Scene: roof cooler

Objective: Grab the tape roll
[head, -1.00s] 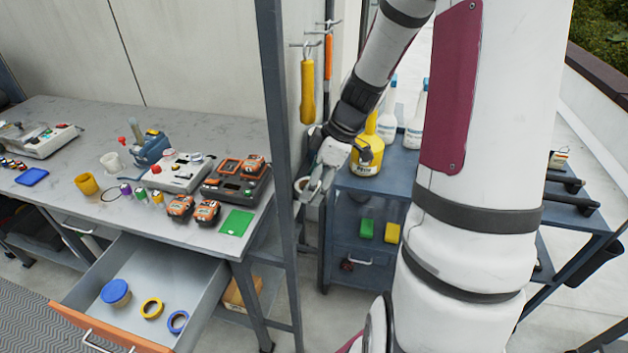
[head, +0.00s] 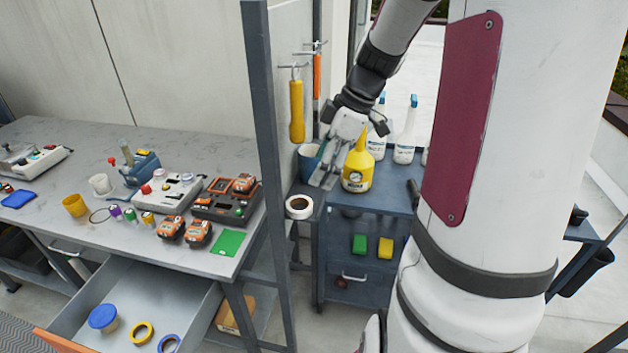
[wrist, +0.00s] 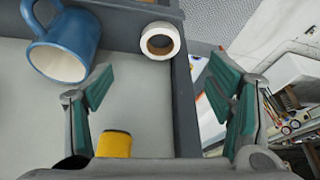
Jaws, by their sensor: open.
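A white tape roll (head: 299,207) with a brown core lies at the left end of the dark cart top (head: 395,190). In the wrist view the roll (wrist: 160,41) lies flat beside the raised rim (wrist: 186,110), beyond my fingertips. My gripper (head: 322,178) is open and empty above the cart, up and right of the roll in the head view. In the wrist view its green-padded fingers (wrist: 162,82) are spread wide, with the roll ahead between them. A yellow tape roll (head: 142,333) and a blue tape roll (head: 168,343) lie in the open drawer.
A yellow bottle (head: 357,175) stands right of my gripper, with white spray bottles (head: 405,140) behind. A grey post (head: 268,160) rises left of the roll, before the cluttered workbench (head: 60,145).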

